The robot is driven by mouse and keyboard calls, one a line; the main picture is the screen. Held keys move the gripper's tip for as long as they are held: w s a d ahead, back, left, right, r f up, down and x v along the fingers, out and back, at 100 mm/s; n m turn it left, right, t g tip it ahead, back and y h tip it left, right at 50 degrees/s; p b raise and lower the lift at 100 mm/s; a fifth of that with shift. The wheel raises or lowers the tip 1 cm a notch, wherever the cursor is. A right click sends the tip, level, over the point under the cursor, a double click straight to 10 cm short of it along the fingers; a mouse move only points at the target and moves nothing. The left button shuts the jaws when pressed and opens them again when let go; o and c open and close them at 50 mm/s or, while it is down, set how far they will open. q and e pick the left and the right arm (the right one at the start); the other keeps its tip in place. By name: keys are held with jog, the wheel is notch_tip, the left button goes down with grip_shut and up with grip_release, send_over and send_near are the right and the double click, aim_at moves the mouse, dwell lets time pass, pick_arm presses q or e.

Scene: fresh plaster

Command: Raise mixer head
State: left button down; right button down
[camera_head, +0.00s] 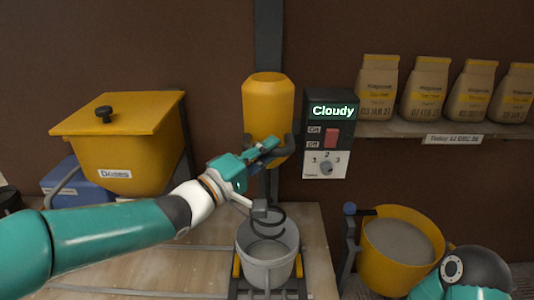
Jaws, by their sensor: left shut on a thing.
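The mixer head (268,100) is a yellow rounded motor housing on a dark vertical column against the wall. Dark handles flank its lower end; the right one (289,146) shows clear. My left gripper (268,148) is shut at the lower front of the head, at its handle area; its fingers hide the exact contact. Below hangs a dark ring-shaped stirrer (278,222), its lower part at the mouth of a grey bucket (268,272). How deep it reaches is hard to tell. My right gripper is out of view; only part of its arm shows at bottom right.
A control box (330,112) reading "Cloudy", with a red switch and dial, is right of the head. A yellow lidded bin (125,150) stands left. A yellow tub (375,265) of grey material is at right. Paper bags (425,90) line a shelf. Bare bench lies left of the bucket.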

pick_arm(q)
jog(key=shift+r, duration=0.4)
jog(key=c, duration=1.1)
grip_release()
jog(key=shift+o, duration=0.4)
jog(key=shift+f, duration=0.15)
jog(key=v, duration=1.2)
jog(key=shift+f, duration=0.15)
jog(key=shift+w+a, duration=0.1)
jog(key=shift+a, duration=0.05)
